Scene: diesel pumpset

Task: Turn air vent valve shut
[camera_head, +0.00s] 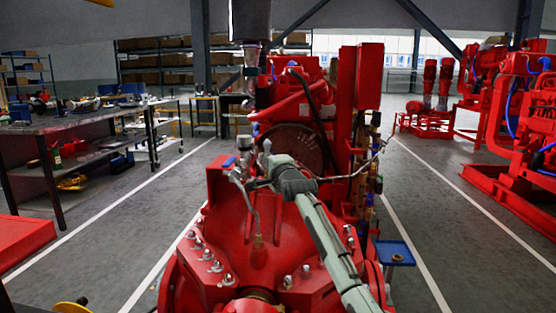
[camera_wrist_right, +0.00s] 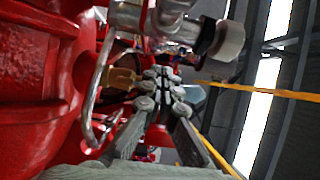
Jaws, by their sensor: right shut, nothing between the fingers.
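The metal vent fitting (camera_head: 238,174) stands on top of the red pump casing (camera_head: 268,235), with a small blue handle (camera_head: 230,162) at its upper left. The left gripper is not in view.
A small round gauge (camera_head: 244,142) is above the fitting. Red engine parts (camera_head: 300,108) and a cable stand behind. Bolts (camera_head: 216,266) stick up from the casing. A workbench (camera_head: 70,127) is at left, and more red machines (camera_head: 510,100) at right.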

